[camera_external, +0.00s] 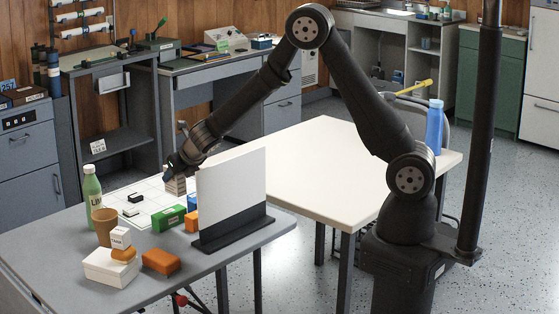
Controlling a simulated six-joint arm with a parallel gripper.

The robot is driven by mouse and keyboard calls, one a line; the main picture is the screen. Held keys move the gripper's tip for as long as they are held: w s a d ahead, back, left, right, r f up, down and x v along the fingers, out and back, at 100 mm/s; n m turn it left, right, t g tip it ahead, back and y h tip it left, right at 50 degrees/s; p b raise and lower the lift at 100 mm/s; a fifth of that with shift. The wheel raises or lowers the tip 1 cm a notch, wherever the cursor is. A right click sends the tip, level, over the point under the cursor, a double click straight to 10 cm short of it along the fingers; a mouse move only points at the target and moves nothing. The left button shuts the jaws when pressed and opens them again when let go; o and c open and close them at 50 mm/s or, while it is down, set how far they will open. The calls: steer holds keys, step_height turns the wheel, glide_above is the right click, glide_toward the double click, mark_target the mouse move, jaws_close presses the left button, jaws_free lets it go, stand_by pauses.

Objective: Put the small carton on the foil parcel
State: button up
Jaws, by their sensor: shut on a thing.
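My gripper (177,172) is at the far side of the grey table, just left of a white upright panel. It is shut on a small pale, box-like thing with darker bands, which I take as the small carton (175,187). The carton is upright below the fingers, over the white gridded sheet (152,191). I cannot tell whether its underside touches anything. I cannot make out the foil parcel for certain; the panel hides part of the table.
The white panel (231,190) on a dark foot stands close right of my gripper. Green (168,218) and orange (192,222) blocks lie in front. A green bottle (92,193), brown cup (104,226), stacked white box (110,268) and orange block (161,262) stand left and front.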

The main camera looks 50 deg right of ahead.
steer(key=w+d+m+h, duration=0.2)
steer(key=w+d, duration=0.3)
steer(key=d, duration=0.8)
steer(key=w+d+m+h, duration=0.15)
steer(key=w+d, duration=0.35)
steer(key=d, duration=0.7)
steer(key=d+r+m+g+h, duration=0.2)
steer(key=d+m, duration=0.2)
steer(key=d, duration=1.9)
steer(key=s+d+r+m+g+h, duration=0.1)
steer(key=s+d+m, duration=0.1)
steer(key=s+d, duration=1.1)
steer(key=s+d+m+g+h, duration=0.15)
steer(key=s+d, duration=0.45)
steer(key=d, duration=1.3)
steer(key=s+d+r+m+g, duration=0.1)
steer(key=s+d+m, duration=0.1)
steer(key=s+d, duration=1.1)
steer(key=shift+m, duration=0.3)
steer(key=shift+w+d+f, duration=0.25)
steer(key=shift+w+f, duration=1.6)
steer(key=shift+w, duration=0.55)
steer(key=shift+w+d+f, duration=0.2)
steer(key=shift+w+f, duration=1.6)
steer(key=shift+w, duration=0.65)
steer(key=shift+w+d+f, duration=0.25)
steer(key=shift+w+f, duration=1.6)
steer(key=shift+w, duration=0.55)
steer(key=shift+f, duration=0.2)
